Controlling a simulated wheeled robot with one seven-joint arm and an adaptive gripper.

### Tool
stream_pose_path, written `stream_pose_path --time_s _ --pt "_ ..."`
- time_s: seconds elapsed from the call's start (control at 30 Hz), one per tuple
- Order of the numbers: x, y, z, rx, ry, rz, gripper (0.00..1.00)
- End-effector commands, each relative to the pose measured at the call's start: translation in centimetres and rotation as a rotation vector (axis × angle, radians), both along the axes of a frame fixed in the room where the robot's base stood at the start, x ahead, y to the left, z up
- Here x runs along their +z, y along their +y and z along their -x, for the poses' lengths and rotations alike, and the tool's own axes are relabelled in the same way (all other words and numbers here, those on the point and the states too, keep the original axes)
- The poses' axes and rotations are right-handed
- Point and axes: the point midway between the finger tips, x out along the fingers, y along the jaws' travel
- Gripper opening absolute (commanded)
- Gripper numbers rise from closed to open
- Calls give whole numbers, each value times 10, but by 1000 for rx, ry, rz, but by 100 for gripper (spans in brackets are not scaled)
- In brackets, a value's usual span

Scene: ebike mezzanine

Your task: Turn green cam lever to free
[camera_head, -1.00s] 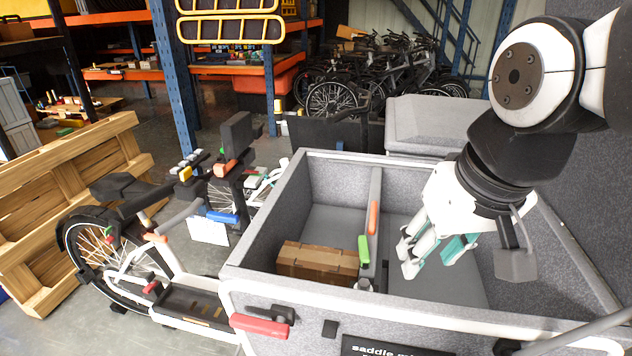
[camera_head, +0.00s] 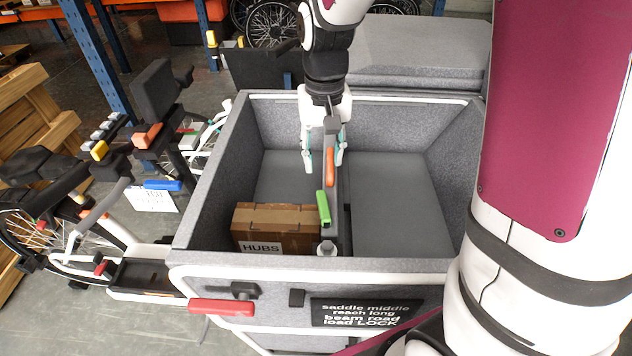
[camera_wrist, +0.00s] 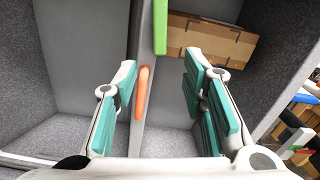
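The green cam lever (camera_head: 323,207) stands on the top edge of the grey divider inside the cargo box, towards its near end. In the wrist view the green lever (camera_wrist: 160,27) is at the top, beyond my fingertips. An orange lever (camera_head: 329,167) sits on the same divider, farther back. My gripper (camera_head: 324,160) is open, its fingers to either side of the divider near the orange lever. In the wrist view my gripper (camera_wrist: 160,85) has the orange lever (camera_wrist: 142,92) between its spread fingers, nearer the left one. Contact cannot be told.
A cardboard box (camera_head: 277,228) labelled HUBS lies left of the divider; the right compartment is empty. The grey cargo box wall (camera_head: 205,205) surrounds both. A red handle (camera_head: 236,307) sticks out at the front left. A sign (camera_head: 366,313) is on the front.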

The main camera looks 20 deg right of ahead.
Motion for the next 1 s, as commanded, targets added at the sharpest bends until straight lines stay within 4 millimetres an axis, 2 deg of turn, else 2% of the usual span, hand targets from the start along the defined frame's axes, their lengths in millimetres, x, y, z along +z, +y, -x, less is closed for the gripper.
stream_pose_path --time_s 0.3,0.5,0.7,1.0 --pt "-65 0 2 0 6 2 38" --pt "-96 0 1 0 3 2 38" --pt "-113 -1 1 0 0 2 38" --pt "-116 0 1 1 -1 2 38"
